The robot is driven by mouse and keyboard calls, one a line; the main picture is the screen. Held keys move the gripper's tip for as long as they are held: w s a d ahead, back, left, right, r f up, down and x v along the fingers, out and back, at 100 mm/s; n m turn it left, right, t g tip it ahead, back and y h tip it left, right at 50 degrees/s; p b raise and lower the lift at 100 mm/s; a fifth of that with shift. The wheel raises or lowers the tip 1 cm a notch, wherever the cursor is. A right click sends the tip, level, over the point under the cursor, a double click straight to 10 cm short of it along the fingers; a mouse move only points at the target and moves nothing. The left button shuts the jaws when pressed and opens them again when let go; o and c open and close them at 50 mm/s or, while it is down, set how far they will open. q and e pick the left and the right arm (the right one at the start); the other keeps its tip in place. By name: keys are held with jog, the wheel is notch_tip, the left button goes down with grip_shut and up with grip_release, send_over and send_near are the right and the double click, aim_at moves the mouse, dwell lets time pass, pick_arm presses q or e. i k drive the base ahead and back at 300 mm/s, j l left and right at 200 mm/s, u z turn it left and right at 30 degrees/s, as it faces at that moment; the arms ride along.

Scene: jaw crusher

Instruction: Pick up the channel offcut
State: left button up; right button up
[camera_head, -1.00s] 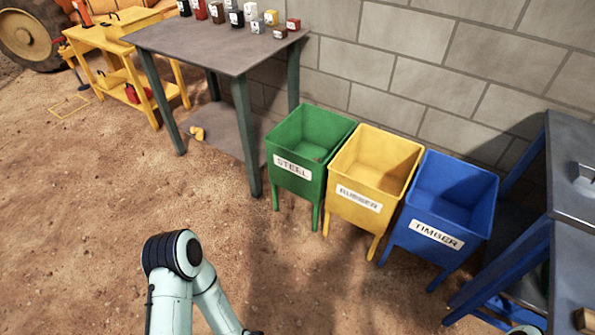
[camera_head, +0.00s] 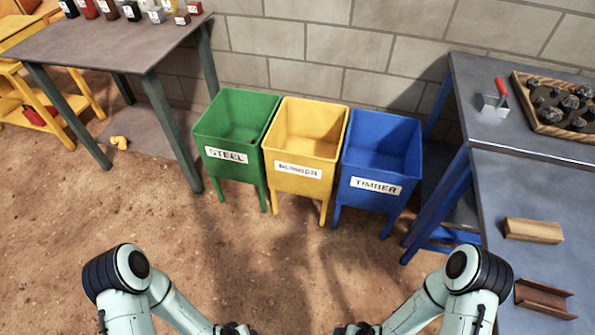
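The channel offcut (camera_head: 545,299) is a rust-brown U-shaped piece lying on the grey top of the blue-legged bench (camera_head: 500,195) at the lower right. My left gripper (camera_head: 238,329) and my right gripper (camera_head: 352,329) show only as dark parts at the bottom edge, in the middle of the view. Both are well to the left of the offcut and apart from it. Their fingers are cut off by the frame, so I cannot tell whether they are open or shut.
A timber block (camera_head: 533,230) lies behind the offcut. Green steel (camera_head: 203,127), yellow (camera_head: 272,132) and blue timber (camera_head: 349,150) bins stand left of the bench. Open dirt lies in front.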

aim_at(529, 294)
jog(key=i+z, duration=0.1)
jog(key=z, duration=0.3)
jog(key=j+z, duration=0.15)
jog(key=z, duration=0.25)
jog(key=i+j+z, duration=0.1)
jog(key=z, duration=0.25)
jog(key=j+z, duration=0.1)
jog(key=z, duration=0.3)
jog(key=l+z, duration=0.25)
jog(key=z, duration=0.15)
jog(key=l+z, duration=0.25)
jog(key=z, duration=0.15)
jog(key=i+j+z, duration=0.2)
jog(key=j, duration=0.2)
jog(key=k, duration=0.1)
